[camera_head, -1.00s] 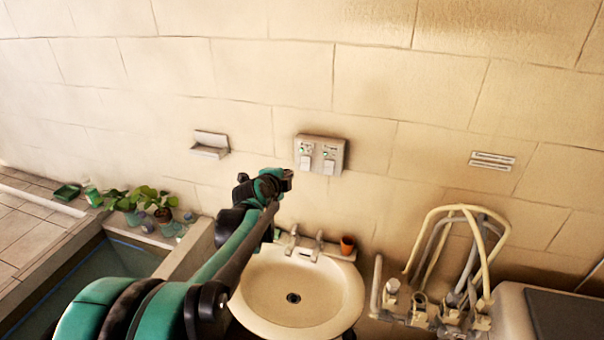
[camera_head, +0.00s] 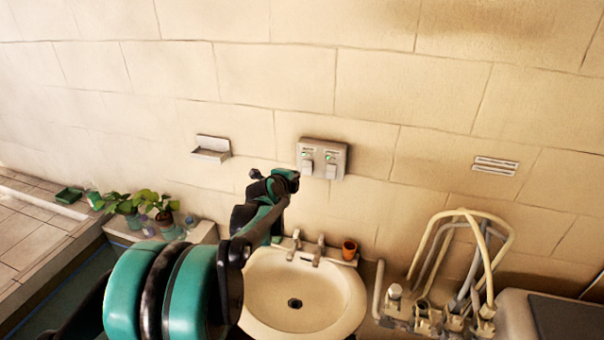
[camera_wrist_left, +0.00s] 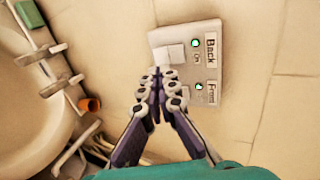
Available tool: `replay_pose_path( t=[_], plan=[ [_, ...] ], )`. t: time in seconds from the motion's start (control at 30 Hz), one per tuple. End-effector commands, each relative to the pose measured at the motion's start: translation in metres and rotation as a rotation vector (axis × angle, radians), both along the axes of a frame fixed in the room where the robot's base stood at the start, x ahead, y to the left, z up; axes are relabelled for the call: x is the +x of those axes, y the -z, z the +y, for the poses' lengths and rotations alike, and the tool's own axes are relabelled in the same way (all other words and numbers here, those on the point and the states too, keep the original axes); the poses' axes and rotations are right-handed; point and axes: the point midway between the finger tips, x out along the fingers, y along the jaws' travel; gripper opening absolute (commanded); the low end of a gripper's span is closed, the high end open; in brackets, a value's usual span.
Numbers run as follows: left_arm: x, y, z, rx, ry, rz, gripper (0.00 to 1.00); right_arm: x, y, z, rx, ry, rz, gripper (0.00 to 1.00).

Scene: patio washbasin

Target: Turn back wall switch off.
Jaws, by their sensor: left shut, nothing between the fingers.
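The wall switch panel (camera_head: 322,158) is a grey box with two pale rockers, mounted above the basin. In the left wrist view, the panel (camera_wrist_left: 190,70) shows labels "Back" and "Front", each with a green light beside it. The Back rocker (camera_wrist_left: 169,56) is in plain sight; the Front rocker is mostly covered by my fingertips. My left gripper (camera_head: 292,180) is shut and empty, just below and left of the panel. In the wrist view my left gripper (camera_wrist_left: 160,88) overlaps the panel's lower left edge; I cannot tell if it touches. My right gripper is not in view.
A cream washbasin (camera_head: 300,290) with taps and a small orange cup (camera_head: 349,249) lies below. A soap shelf (camera_head: 211,148) is on the wall to the left. Potted plants (camera_head: 150,205) stand at left, and curved pipes (camera_head: 465,250) rise at right.

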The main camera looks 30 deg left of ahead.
Motion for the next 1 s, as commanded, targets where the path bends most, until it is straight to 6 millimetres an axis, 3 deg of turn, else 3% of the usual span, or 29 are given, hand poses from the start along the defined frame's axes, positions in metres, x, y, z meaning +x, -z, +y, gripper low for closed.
replay_pose_path(
  t=[0.2,0.4,1.0],
  plan=[
    [0.041,0.018,0.009,0.000,0.001,0.000,0.00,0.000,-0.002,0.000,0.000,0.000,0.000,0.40],
    [0.064,0.029,0.015,0.000,0.000,0.000,0.00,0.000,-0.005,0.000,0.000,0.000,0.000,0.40],
    [0.074,0.036,0.018,0.000,0.000,0.000,0.00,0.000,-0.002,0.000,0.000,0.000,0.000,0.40]
  ],
)
